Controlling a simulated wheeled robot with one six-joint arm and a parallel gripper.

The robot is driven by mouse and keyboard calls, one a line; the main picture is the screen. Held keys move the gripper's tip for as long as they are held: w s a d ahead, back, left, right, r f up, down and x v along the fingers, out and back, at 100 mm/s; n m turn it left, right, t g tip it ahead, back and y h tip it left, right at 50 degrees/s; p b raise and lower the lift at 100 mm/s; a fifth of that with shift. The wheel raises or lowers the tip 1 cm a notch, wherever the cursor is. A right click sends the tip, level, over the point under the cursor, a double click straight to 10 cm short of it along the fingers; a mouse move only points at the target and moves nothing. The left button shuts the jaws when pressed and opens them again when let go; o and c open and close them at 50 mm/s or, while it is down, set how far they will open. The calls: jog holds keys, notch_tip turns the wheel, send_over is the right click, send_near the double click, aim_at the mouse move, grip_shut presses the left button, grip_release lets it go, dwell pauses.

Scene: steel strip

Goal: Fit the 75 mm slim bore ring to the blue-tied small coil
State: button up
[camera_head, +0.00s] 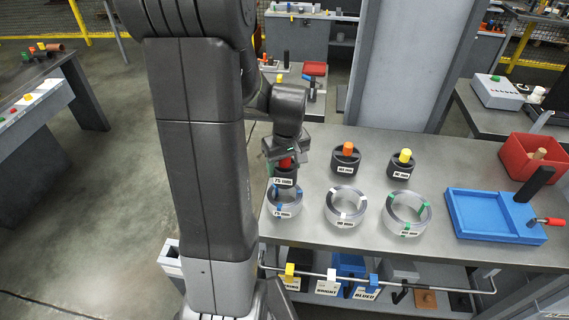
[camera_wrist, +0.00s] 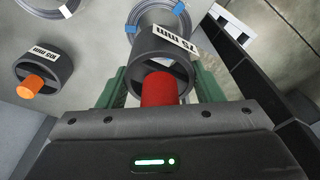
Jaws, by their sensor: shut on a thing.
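My gripper (camera_head: 284,162) is shut on the red knob of the dark 75 mm ring (camera_head: 284,181), over the left end of the bench. The wrist view shows the red knob (camera_wrist: 160,90) between the green fingers and the ring (camera_wrist: 150,48) with its "75 mm" label. The blue-tied small coil (camera_head: 285,211) lies on the bench just in front of the ring in the head view. It shows partly behind the ring in the wrist view (camera_wrist: 175,13). The ring overlaps the coil's far side in the head view; I cannot tell whether they touch.
A white-tied coil (camera_head: 346,219) and a green-tied coil (camera_head: 407,229) lie to the right. Behind them stand a ring with an orange knob (camera_head: 345,164) and one with a yellow knob (camera_head: 400,170). A blue tray (camera_head: 455,215) and red bin (camera_head: 518,163) occupy the right end.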

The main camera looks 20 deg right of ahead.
aim_at(284, 186)
jog(key=shift+f+b, duration=1.85)
jog(key=shift+f, duration=0.6)
jog(key=shift+f+b, duration=2)
jog(key=shift+f, duration=0.15)
jog(key=o, duration=1.1)
jog(key=shift+r, duration=0.1)
jog(key=shift+o, duration=0.2)
jog(key=r, duration=0.4)
jog(key=s+r, duration=0.1)
jog(key=r, duration=0.8)
jog(key=shift+s+r, duration=0.35)
jog(key=f, duration=0.4)
jog(key=w+f, duration=0.1)
jog(key=f, duration=0.8)
jog(key=shift+w+f, duration=0.3)
jog(key=shift+f, duration=0.05)
jog(key=shift+r+p, duration=0.3)
jog(key=shift+p, duration=0.05)
